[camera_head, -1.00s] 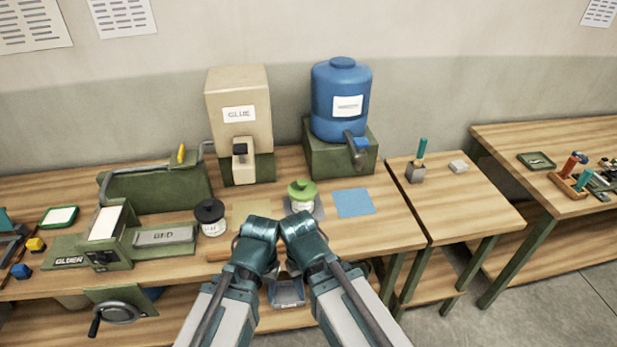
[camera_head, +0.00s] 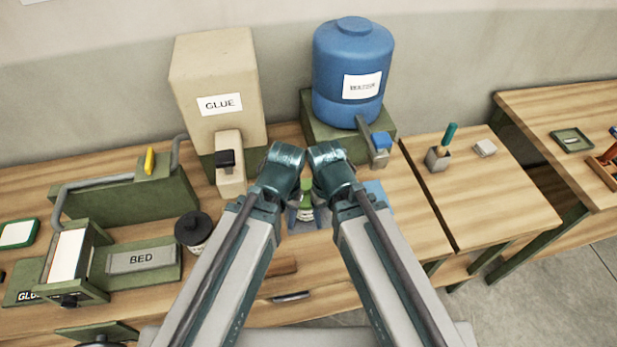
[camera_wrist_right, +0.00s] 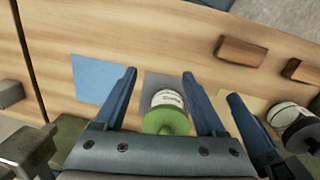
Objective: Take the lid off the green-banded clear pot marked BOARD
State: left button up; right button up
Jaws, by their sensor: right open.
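The clear pot (camera_wrist_right: 166,98) has a white label, whose print I cannot read, and a green lid (camera_wrist_right: 167,122) on top. It stands on a small grey mat (camera_wrist_right: 155,80). In the head view the green lid (camera_head: 307,193) shows only partly between my two wrists. My right gripper (camera_wrist_right: 158,76) is open, with its fingers on either side of the pot in the right wrist view; I see no contact. A further blue finger at the right of that view seems to belong to my left gripper (camera_wrist_right: 245,120). Its jaws are largely hidden.
A dark-lidded pot (camera_head: 193,231) stands left of my arms. A blue mat (camera_wrist_right: 99,79) lies beside the grey one. Behind stand the GLUE dispenser (camera_head: 215,80) and a blue barrel (camera_head: 350,70). A small brown block (camera_wrist_right: 241,51) lies near the front edge.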

jog(key=w+d+r+m+y+p, duration=0.1)
jog(key=w+d+r+m+p, duration=0.1)
jog(key=w+d+r+p, duration=0.35)
pick_arm(q)
notch_tip(320, 180, up, 10)
jog(key=p, duration=0.4)
pick_arm(e)
notch_tip(320, 180, up, 5)
jog(key=n, duration=1.9)
send_over(306, 186)
pick_arm(q)
notch_tip(306, 186, down, 8)
jog(key=b, duration=0.9)
jog(key=shift+w+f, duration=0.15)
jog(key=shift+f, duration=0.05)
pick_arm(e)
jog(key=f, duration=0.9)
jog(key=shift+w, duration=0.2)
notch_tip(306, 186, down, 5)
jog(key=b, duration=0.5)
jog(key=shift+s+f, duration=0.15)
jog(key=shift+f, duration=0.05)
pick_arm(q)
notch_tip(306, 186, down, 5)
jog(key=shift+f, duration=0.1)
pick_arm(e)
jog(key=shift+r, duration=0.1)
